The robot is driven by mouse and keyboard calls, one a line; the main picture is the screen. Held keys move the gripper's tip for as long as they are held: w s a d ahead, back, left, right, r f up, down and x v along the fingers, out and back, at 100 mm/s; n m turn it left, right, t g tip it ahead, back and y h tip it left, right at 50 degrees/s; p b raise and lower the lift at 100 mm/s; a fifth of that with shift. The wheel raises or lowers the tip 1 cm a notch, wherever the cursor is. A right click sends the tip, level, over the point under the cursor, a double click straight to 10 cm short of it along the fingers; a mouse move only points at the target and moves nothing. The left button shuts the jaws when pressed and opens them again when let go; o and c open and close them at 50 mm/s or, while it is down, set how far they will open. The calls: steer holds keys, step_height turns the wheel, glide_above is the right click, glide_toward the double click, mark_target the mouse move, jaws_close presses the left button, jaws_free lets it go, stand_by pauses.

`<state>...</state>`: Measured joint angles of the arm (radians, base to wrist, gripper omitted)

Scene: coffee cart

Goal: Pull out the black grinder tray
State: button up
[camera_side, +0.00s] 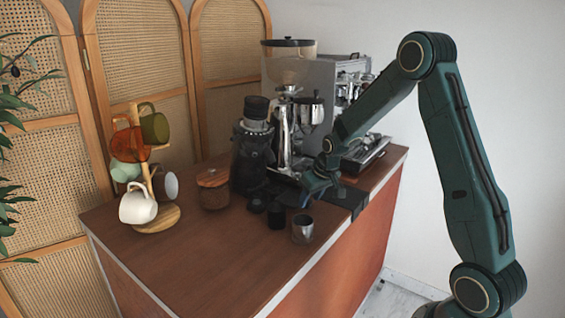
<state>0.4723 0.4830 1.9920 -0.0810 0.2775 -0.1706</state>
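The espresso grinder (289,75) with a clear hopper stands at the back of the brown cart top. A dark, flat shape at its foot (284,172) looks like the black tray, but it is small and partly hidden. My gripper (308,188) reaches in from the right and is low, close in front of the grinder's base. I cannot tell whether it touches the tray. Its fingers are too small and dark to show whether they are open or shut.
A black grinder (250,150) stands left of my gripper. Small dark cups (276,215) and a metal cup (303,229) stand in front. A dark mat (352,203) lies at the right edge. The espresso machine (345,80) is behind. A mug tree (153,218) stands left; the front-left top is clear.

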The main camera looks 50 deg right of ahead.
steer(key=shift+a, duration=0.1)
steer(key=v, duration=1.3)
steer(key=shift+r, duration=0.35)
steer(key=shift+s, duration=0.1)
steer(key=s+a+r+n, duration=0.2)
steer(key=s+a+r, duration=0.4)
steer(key=s+a, duration=0.45)
steer(key=s+a+n+t+y, duration=0.1)
steer(key=s+a, duration=0.7)
steer(key=s, duration=0.3)
steer(key=shift+a, duration=0.2)
